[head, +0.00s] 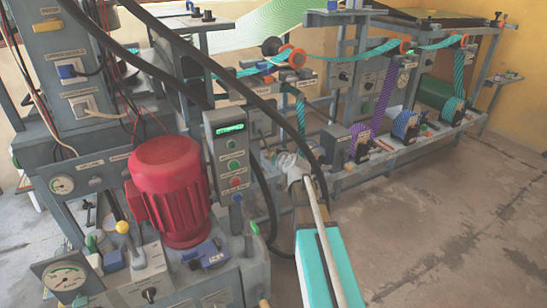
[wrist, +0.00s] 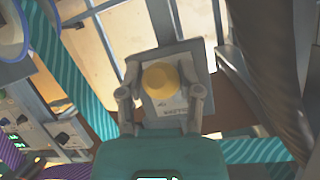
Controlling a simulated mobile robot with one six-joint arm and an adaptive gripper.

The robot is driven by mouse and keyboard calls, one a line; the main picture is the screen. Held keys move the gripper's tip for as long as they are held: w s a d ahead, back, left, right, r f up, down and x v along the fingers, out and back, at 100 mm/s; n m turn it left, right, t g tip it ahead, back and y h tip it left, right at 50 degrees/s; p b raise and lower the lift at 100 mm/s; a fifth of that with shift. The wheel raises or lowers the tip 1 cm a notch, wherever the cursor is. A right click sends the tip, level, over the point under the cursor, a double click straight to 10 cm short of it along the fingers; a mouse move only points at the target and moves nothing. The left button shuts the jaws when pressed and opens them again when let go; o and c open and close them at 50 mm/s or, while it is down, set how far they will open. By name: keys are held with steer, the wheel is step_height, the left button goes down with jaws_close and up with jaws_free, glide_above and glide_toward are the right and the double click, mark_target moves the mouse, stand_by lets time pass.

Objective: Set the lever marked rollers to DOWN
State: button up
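In the wrist view a round yellow knob (wrist: 160,77) shows end-on in front of a small grey plate (wrist: 203,62). The plate carries a pale label (wrist: 174,111) too small to read, so I cannot tell whether it says rollers. My gripper (wrist: 161,98) is open, its two fingers apart on the left and right of the knob with gaps showing; I cannot tell the depth between them. In the head view my gripper (head: 293,166) is beside the machine frame, right of the grey button box, and the knob there is hidden.
A yellow-knobbed lever (head: 122,227) and a green-knobbed lever (head: 91,243) stand on the front left panel. The red motor (head: 167,190) and grey button box (head: 231,165) stand left of my arm. Striped webs (head: 386,95) run behind. Floor (head: 440,230) at right is clear.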

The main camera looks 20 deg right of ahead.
steer(key=o, duration=0.3)
steer(key=shift+r, duration=0.15)
stand_by(0.3)
